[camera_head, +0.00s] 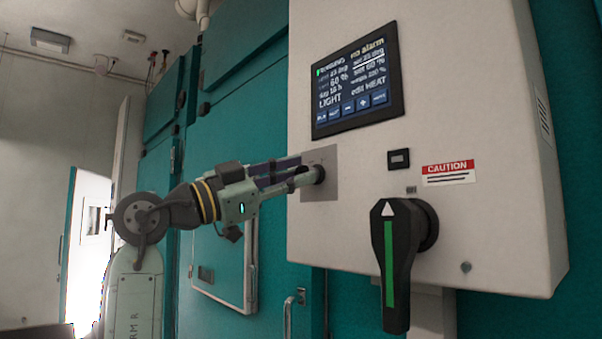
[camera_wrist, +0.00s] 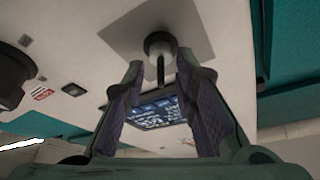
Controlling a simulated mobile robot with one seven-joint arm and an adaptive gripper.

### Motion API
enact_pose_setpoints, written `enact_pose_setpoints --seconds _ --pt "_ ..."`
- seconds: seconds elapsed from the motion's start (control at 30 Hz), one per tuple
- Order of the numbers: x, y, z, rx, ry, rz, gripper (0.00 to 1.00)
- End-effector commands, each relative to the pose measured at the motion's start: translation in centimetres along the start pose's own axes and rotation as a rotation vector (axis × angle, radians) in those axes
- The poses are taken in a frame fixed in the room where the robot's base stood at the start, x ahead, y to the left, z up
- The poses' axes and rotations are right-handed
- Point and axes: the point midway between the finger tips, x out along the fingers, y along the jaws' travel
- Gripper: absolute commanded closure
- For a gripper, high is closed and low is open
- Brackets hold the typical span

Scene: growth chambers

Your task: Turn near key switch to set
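The key switch (camera_head: 319,174) is a dark round knob on a square grey plate (camera_head: 325,192) at the left of the white control box. In the wrist view the key switch (camera_wrist: 160,42) is at top centre, with a thin dark key pointing toward me. My gripper (camera_head: 299,172) reaches the switch from the left. In the wrist view my gripper (camera_wrist: 160,75) is open, one finger on each side of the key. Gaps show between the key and both fingers. In the head view the fingertips partly hide the key.
The white control box (camera_head: 450,100) carries a display screen (camera_head: 357,80) above the switch. A large black handle with a green stripe (camera_head: 390,260) juts out at lower right. A caution label (camera_head: 449,172) sits above it. Teal chamber walls (camera_head: 235,110) stand behind.

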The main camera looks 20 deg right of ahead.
Motion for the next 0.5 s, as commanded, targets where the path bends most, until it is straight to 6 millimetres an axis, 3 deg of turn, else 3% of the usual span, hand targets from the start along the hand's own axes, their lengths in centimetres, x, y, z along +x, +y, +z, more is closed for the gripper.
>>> enact_pose_setpoints --seconds 0.3,0.5 --pt "-6.8 -0.1 0.1 0.000 0.000 -0.003 0.74" --pt "-9.6 0.0 0.0 0.001 -0.001 -0.001 0.74"
